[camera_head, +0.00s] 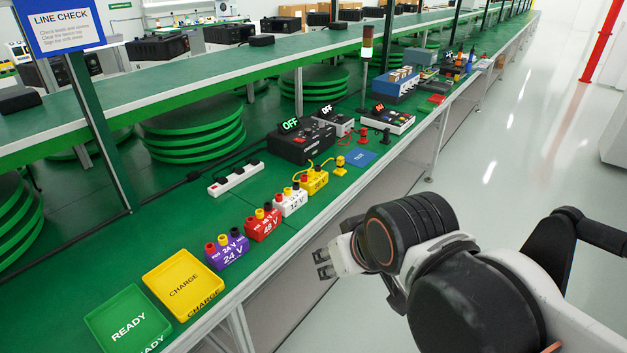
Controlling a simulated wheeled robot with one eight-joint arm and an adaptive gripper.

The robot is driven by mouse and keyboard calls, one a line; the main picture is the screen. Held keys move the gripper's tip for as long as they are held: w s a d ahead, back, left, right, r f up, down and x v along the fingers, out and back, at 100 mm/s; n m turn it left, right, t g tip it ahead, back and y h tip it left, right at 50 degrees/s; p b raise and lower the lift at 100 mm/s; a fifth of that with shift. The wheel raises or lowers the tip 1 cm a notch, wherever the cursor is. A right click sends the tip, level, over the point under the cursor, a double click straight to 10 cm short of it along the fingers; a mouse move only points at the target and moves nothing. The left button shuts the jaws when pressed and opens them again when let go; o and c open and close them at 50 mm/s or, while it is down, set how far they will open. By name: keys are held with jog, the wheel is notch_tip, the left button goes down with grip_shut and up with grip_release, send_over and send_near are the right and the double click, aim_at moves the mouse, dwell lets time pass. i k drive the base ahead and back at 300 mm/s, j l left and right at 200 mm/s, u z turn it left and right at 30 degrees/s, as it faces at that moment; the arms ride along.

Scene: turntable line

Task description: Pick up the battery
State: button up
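Several battery blocks with coloured terminals stand in a row on the green bench. They are a purple one marked 24 V (231,254), a red one marked 48 V (264,228), a white one marked 12 V (293,204) and a yellow one (315,184) whose marking is hard to read. My gripper (322,264) is off the bench's front edge, right of the purple and red blocks and apart from them. Its two dark fingertips are apart with nothing between them.
A yellow CHARGE tray (160,291) and a green READY tray (108,331) sit at the near left, both empty. A power strip (236,177), a black OFF unit (300,144) and a blue mat (361,158) lie farther along. A sign post (95,110) stands at left.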

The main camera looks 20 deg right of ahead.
aim_at(314, 180)
jog(key=i+j, duration=0.2)
jog(key=j, duration=0.15)
jog(key=i+j, duration=0.2)
jog(key=j, duration=0.15)
jog(key=i+j, duration=0.2)
jog(key=j, duration=0.15)
jog(key=i+j+z, duration=0.1)
jog(key=z, duration=0.3)
jog(key=j+z, duration=0.35)
jog(key=i+j+z, duration=0.1)
jog(key=z, duration=0.75)
jog(key=k+j, duration=0.05)
